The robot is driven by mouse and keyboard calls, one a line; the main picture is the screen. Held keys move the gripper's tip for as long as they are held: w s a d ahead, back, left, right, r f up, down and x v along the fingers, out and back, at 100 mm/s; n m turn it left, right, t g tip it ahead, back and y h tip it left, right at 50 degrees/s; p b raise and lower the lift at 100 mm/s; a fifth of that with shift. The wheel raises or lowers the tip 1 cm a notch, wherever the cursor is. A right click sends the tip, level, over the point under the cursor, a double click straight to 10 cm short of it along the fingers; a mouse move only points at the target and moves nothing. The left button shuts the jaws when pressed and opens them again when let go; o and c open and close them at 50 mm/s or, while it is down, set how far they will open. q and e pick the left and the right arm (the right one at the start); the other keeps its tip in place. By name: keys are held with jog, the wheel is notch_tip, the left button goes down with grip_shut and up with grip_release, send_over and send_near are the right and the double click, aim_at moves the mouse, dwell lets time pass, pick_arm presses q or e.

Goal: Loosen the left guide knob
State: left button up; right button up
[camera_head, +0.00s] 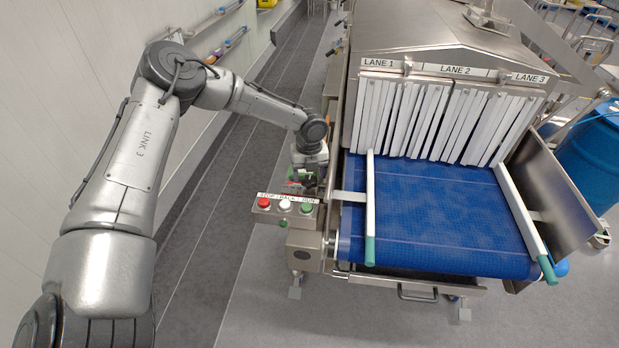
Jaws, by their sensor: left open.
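The left guide rail (370,200) is a white bar with a teal end, standing along the left side of the blue belt. A pale bracket (349,196) runs from it to the left side of the machine frame. I cannot make out the left guide knob; the frame edge near my gripper is partly covered. My left gripper (303,186) points down beside the frame, just above and behind the button box. It is open, with small green and red parts showing near it. I cannot tell whether it touches anything. My right gripper is not in view.
The button box (285,217) with red, white and green buttons sits right below my left gripper. The blue belt (440,225) is empty, with white strip curtains (440,120) behind it. The right guide rail (522,215) and a blue barrel (592,150) are at the right. Floor at left is clear.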

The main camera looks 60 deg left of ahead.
pick_arm(q)
jog(key=shift+f, duration=1.15)
jog(key=shift+c, duration=0.3)
